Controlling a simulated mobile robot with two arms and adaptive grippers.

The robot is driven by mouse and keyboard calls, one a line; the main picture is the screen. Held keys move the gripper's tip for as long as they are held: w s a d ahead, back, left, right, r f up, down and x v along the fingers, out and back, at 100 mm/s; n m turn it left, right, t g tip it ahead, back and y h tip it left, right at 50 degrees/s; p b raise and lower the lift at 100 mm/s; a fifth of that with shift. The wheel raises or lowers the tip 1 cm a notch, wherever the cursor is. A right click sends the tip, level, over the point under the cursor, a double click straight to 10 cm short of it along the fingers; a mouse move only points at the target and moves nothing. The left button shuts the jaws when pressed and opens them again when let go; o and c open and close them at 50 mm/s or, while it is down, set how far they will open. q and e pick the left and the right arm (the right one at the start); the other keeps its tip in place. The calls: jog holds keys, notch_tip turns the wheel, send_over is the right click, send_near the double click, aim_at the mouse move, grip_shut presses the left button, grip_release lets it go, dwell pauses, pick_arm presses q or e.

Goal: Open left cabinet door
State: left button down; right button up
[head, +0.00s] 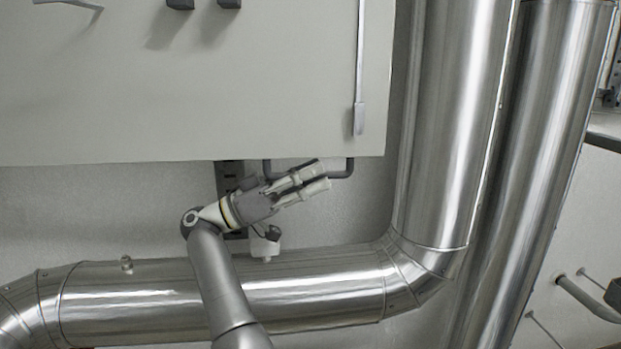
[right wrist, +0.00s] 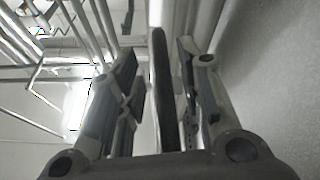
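The pale grey cabinet front (head: 200,100) fills the upper left of the head view. A slim silver bar (head: 359,118) hangs along its right side. Which part is the left door, I cannot tell. My right gripper (head: 321,178) is just below the cabinet's lower edge, fingers pointing right. In the right wrist view my right gripper (right wrist: 158,60) has its fingers apart. A dark upright strip (right wrist: 160,90) shows between them, with gaps on both sides; what it is, I cannot tell. My left gripper is not in view.
A dark bent pipe (head: 345,169) runs under the cabinet, close to my right gripper. A large shiny horizontal pipe (head: 320,290) lies below and bends up into a thick vertical pipe (head: 450,120). Two dark fittings (head: 180,4) stick out at the top.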

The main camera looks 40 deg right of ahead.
jog(key=shift+w+a+f, duration=0.2)
jog(key=shift+w+a, duration=0.05)
jog(key=shift+a, duration=0.2)
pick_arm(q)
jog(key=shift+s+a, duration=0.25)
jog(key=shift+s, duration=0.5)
pick_arm(e)
jog(key=v, duration=0.6)
jog(key=shift+a, duration=0.2)
jog(key=shift+w+f, duration=0.1)
